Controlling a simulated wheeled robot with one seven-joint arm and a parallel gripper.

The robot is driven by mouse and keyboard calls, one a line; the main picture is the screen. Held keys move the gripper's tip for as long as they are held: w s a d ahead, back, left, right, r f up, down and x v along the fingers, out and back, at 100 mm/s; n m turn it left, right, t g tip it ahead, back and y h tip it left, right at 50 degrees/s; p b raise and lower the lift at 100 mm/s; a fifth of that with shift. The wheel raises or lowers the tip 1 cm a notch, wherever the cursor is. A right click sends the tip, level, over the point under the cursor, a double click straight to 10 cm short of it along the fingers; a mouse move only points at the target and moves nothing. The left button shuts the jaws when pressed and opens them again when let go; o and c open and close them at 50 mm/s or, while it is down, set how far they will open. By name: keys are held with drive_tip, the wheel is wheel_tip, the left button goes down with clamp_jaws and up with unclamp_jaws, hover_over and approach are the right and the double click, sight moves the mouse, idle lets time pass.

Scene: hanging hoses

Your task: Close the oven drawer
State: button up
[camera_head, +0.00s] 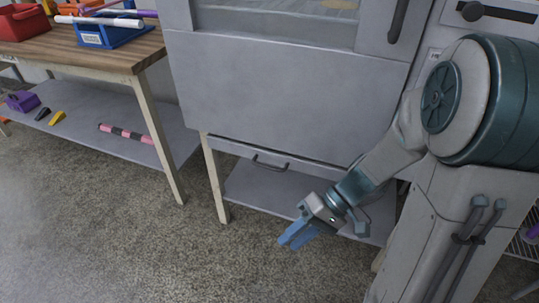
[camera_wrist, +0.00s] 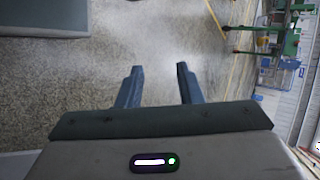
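The oven (camera_head: 280,95) is a large grey cabinet on pale legs, with a window above. Below its body is the drawer (camera_head: 320,171), a narrow grey front with a dark bar handle (camera_head: 270,164). How far the drawer stands out is hard to tell from this angle. My gripper (camera_head: 293,238) has blue fingers and is below and in front of the drawer, to the right of the handle, apart from it. In the wrist view my gripper (camera_wrist: 158,68) has its fingers spread with only floor between them. The drawer handle is not visible there.
A grey lower shelf (camera_head: 262,188) lies under the oven. At left is a wooden-topped table (camera_head: 95,48) with a red bin (camera_head: 24,22), a blue holder (camera_head: 108,33) and a lower shelf (camera_head: 85,110) with small items. The speckled floor in front is clear.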

drive_tip(key=w+a+f+t+y, duration=0.1)
drive_tip(key=w+a+y, duration=0.1)
drive_tip(key=w+y, duration=0.15)
drive_tip(key=m+t+y+b, duration=0.1)
drive_tip(key=m+t+y, duration=0.3)
drive_tip(key=t, duration=1.2)
approach(269, 168)
drive_tip(key=shift+m+h, duration=0.35)
drive_tip(key=shift+m, duration=0.15)
drive_tip(key=b+x, duration=0.2)
drive_tip(key=x, duration=0.8)
drive_tip(key=shift+w, duration=0.15)
drive_tip(key=shift+c, duration=0.3)
